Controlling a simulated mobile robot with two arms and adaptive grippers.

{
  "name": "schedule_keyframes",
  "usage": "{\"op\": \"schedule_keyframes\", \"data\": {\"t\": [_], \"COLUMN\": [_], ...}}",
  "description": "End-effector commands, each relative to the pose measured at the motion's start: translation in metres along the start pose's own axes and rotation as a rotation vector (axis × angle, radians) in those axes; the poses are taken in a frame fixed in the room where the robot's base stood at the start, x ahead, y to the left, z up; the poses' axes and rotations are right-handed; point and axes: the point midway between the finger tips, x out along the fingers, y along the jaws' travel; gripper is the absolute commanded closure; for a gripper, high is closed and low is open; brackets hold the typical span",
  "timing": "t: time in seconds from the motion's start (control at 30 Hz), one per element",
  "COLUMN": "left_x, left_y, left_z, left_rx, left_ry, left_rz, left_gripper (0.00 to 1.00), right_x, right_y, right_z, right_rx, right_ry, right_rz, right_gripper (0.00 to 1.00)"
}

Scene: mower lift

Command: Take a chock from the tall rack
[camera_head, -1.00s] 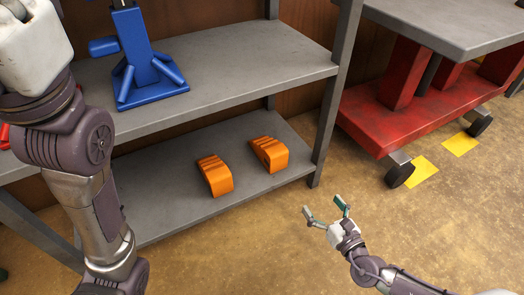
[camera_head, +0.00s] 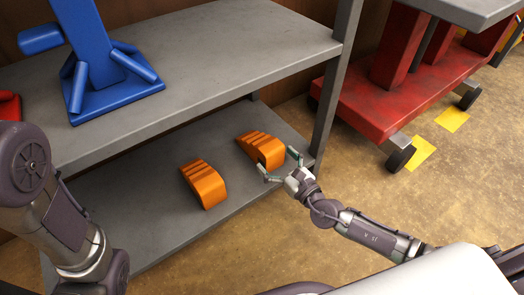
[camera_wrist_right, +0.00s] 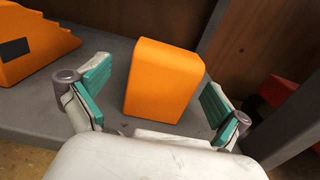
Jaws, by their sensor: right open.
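Two orange chocks lie on the lower shelf of the grey rack (camera_head: 150,235). The right chock (camera_head: 259,147) is near the rack's right post, and the left chock (camera_head: 204,184) is apart from it. My right gripper (camera_head: 277,165) is open at the front end of the right chock. In the right wrist view, the right chock (camera_wrist_right: 163,80) stands between the spread fingers of the gripper (camera_wrist_right: 155,100), with gaps visible on both sides. The left chock (camera_wrist_right: 35,42) shows at the upper left there. My left gripper is out of view; only my left arm shows.
A blue jack-like stand (camera_head: 108,72) is on the upper shelf. The rack's right post (camera_head: 332,92) is close to my right gripper. A red wheeled lift (camera_head: 362,100) stands at the right. Brown floor (camera_head: 400,205) is open in front.

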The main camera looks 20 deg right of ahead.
Motion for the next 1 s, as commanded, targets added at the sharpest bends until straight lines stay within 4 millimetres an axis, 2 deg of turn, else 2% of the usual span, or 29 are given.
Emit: {"op": "schedule_keyframes", "data": {"t": [0.17,0.43,0.73,0.77,1.0], "left_x": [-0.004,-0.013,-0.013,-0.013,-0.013], "left_y": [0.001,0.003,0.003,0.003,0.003], "left_z": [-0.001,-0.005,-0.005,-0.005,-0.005], "left_rx": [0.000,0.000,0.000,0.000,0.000], "left_ry": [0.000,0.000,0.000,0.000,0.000], "left_rz": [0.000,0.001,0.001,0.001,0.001], "left_gripper": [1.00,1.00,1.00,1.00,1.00], "right_x": [0.013,0.051,0.057,0.057,0.057], "right_y": [-0.001,-0.004,-0.004,-0.004,-0.004], "right_z": [0.001,0.005,0.005,0.005,0.005], "right_rx": [0.000,0.002,0.000,0.000,0.000], "right_ry": [-0.002,-0.002,0.001,0.001,0.001], "right_rz": [0.000,-0.001,0.001,0.001,0.000], "right_gripper": [0.00,0.00,0.00,0.02,0.42]}}
